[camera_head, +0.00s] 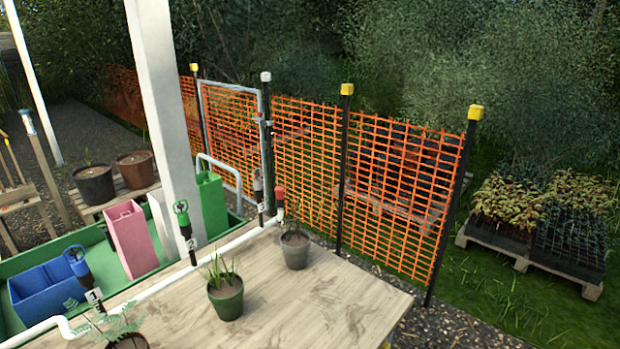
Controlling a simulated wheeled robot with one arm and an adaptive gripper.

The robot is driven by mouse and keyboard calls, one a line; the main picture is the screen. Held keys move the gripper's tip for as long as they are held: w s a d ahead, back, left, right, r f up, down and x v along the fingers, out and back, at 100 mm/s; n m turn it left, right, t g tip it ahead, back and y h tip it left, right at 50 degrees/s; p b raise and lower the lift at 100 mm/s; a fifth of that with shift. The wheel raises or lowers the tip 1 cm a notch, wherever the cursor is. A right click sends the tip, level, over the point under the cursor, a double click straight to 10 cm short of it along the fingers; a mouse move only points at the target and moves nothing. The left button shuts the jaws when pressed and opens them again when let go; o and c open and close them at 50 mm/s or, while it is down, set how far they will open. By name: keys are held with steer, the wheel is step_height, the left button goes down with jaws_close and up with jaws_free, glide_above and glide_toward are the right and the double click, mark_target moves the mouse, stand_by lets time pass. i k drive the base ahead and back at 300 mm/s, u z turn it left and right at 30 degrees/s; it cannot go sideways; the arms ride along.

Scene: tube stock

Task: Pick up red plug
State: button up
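The red plug (279,193) is a small red cap on a dark fitting at the far end of the white pipe (215,252), behind the wooden table. It looks upright and stands just behind a grey pot (295,249). Similar fittings along the pipe carry a blue top (76,262) and a green top (181,207), and a black one (258,184) stands just left of the red plug. My gripper is not in view, so nothing can be seen holding the red plug.
The wooden table (345,307) is mostly bare, with a green potted plant (226,298) near its middle. A white post (170,110) rises by the green fitting. Orange mesh fence (395,195) stands behind. A green trough (85,240) holds coloured bins at left.

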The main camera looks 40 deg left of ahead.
mark_target(280, 191)
steer(key=i, duration=1.35)
steer(key=u, duration=3.3)
